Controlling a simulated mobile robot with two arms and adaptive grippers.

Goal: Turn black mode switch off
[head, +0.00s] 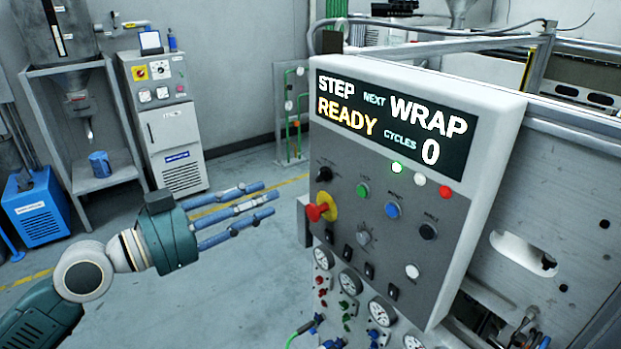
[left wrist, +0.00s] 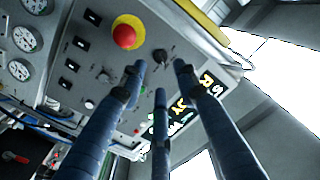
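A black rotary switch (head: 324,174) sits at the upper left of the grey control panel (head: 395,262), above the red emergency stop on its yellow base (head: 322,207). Its label is too small to read. The switch also shows in the left wrist view (left wrist: 160,56), just beyond the fingertips. My left gripper (head: 270,198) is left of the panel, with its blue fingers straight, spread and empty. They point toward the panel and appear apart from the switch. In the left wrist view the fingers (left wrist: 160,75) cover part of the panel. My right gripper is not in view.
The display (head: 390,119) reads STEP, NEXT WRAP, READY, CYCLES 0. A green button (head: 362,190), blue button (head: 393,210), black knob (head: 428,231) and grey knob (head: 364,237) are nearby. Gauges (head: 382,311) line the bottom.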

